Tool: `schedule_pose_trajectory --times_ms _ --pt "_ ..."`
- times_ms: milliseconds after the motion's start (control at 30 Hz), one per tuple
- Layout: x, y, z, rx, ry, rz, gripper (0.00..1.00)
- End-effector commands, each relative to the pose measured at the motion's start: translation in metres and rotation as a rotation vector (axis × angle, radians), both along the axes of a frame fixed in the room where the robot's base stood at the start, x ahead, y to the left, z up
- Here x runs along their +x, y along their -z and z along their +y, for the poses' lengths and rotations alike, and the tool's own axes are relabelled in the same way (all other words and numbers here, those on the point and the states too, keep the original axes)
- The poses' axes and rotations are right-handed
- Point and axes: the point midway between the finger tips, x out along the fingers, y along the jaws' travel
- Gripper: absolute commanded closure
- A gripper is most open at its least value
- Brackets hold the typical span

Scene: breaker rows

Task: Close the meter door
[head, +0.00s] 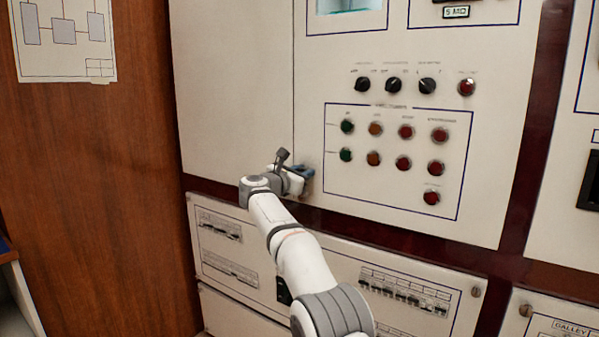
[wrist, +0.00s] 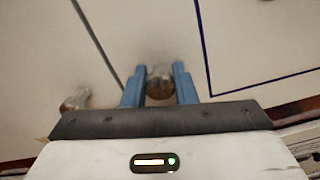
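The large cream panel door (head: 310,90) with dials and lamps fills the middle of the head view, with a meter window (head: 347,8) at its top. It looks flush or nearly flush with the panel on its left; a thin dark seam runs between them. My gripper (head: 304,174) is at the door's lower left corner. In the wrist view, my gripper's two blue fingers (wrist: 159,85) stand close on both sides of a round metal knob (wrist: 160,84) right of the seam, seemingly gripping it. The arm hides the knob in the head view.
A second knob (wrist: 76,99) sits left of the seam. Below is a breaker panel (head: 235,245) with rows of switches, behind my arm. Rotary knobs (head: 393,85) and coloured lamps (head: 405,132) stick out on the door. A wooden wall (head: 100,170) stands at left.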

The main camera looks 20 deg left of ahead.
Motion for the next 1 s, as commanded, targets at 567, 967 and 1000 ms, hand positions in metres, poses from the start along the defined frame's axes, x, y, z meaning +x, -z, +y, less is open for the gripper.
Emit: schedule_pose_trajectory --times_ms 567,967,1000 --pt "-0.069 -0.005 0.018 0.002 -0.003 -0.007 0.53" --pt "-0.078 -0.004 0.021 0.0 -0.001 -0.006 0.53" --pt "-0.078 -0.004 0.021 0.0 -0.001 -0.006 0.53"
